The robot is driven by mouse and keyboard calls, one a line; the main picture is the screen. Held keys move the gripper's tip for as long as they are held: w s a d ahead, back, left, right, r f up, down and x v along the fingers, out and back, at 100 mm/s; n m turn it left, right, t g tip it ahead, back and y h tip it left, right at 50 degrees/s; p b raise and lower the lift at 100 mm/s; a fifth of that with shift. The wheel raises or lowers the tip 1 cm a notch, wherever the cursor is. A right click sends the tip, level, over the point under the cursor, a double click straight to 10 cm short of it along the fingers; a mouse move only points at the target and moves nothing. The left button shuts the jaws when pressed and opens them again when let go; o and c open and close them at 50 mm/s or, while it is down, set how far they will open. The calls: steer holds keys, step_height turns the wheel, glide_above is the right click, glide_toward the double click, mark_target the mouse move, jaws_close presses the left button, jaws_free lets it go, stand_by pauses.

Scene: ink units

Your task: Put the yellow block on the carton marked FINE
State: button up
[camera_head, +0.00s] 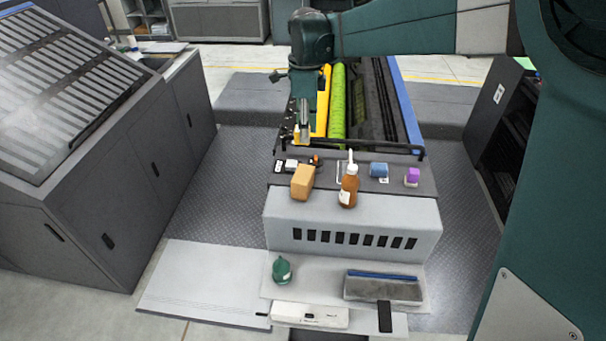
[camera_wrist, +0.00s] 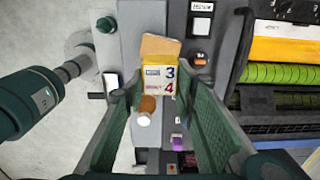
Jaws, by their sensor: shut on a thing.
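My gripper (camera_head: 304,131) is shut on the yellow block (camera_head: 297,134), above the back of the grey ledge. A tan carton (camera_head: 302,183) stands upright on the ledge, below and nearer the camera than the gripper. In the wrist view the carton (camera_wrist: 158,46) is partly hidden behind the block. I cannot read any FINE mark on it.
A brown bottle (camera_head: 348,188) stands just right of the carton. A blue cylinder (camera_head: 378,170) and a purple block (camera_head: 412,175) are farther right on the ledge (camera_head: 350,222). A dark rail (camera_head: 385,149) and green roller (camera_head: 338,100) lie behind.

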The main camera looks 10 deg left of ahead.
steer(key=shift+d+f, duration=0.1)
steer(key=shift+f, duration=1.9)
glide_above(306, 174)
steer(key=shift+f, duration=2.95)
steer(key=shift+f, duration=0.1)
steer(key=shift+f+p, duration=0.3)
steer(key=shift+f, duration=1.65)
steer(key=shift+f, duration=0.15)
steer(key=o, duration=0.5)
steer(key=shift+c, duration=0.2)
steer(key=o, duration=0.4)
